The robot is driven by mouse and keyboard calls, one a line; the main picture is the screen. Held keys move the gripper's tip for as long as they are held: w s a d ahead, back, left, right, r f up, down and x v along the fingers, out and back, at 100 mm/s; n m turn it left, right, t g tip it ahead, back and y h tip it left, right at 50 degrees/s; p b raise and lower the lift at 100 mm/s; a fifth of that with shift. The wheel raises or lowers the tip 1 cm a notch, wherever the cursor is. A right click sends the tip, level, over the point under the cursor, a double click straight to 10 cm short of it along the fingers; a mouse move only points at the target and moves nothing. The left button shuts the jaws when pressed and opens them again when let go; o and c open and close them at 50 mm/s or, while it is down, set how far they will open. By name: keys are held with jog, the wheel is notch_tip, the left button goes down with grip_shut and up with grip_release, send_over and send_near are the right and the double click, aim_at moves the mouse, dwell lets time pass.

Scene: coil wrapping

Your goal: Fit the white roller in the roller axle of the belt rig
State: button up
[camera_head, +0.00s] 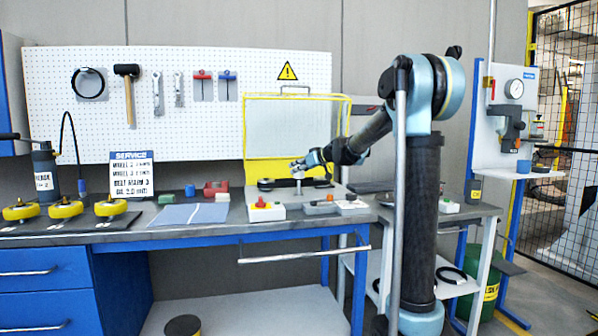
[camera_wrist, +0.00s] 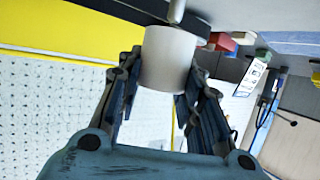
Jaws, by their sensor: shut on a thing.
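My gripper (camera_head: 298,165) is over the belt rig at the back of the bench. In the wrist view my gripper (camera_wrist: 166,64) has its two fingers on either side of the white roller (camera_wrist: 170,48), shut on it. A slim grey metal pin, the roller axle (camera_wrist: 176,10), shows at the roller's far end, in line with it. I cannot tell whether the pin has entered the roller. In the head view the axle (camera_head: 299,187) stands upright below the gripper. The rig's black belt (camera_head: 268,184) lies around it on a light base plate. The roller is very small in the head view.
A yellow-framed clear guard (camera_head: 290,130) stands right behind the rig. A box with a red button (camera_head: 266,208) and grey-red blocks (camera_head: 335,205) lie in front. A blue mat (camera_head: 188,215), yellow wheels (camera_head: 66,207) and a service sign (camera_head: 131,172) are to the left.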

aim_at(299, 182)
jog(key=shift+f, duration=3.4)
jog(key=o, duration=1.2)
jog(key=shift+c, duration=0.2)
jog(key=shift+d, duration=0.1)
jog(key=v, duration=1.1)
jog(key=shift+s+d, duration=0.2)
jog(key=shift+d, duration=0.15)
jog(key=shift+r, duration=0.1)
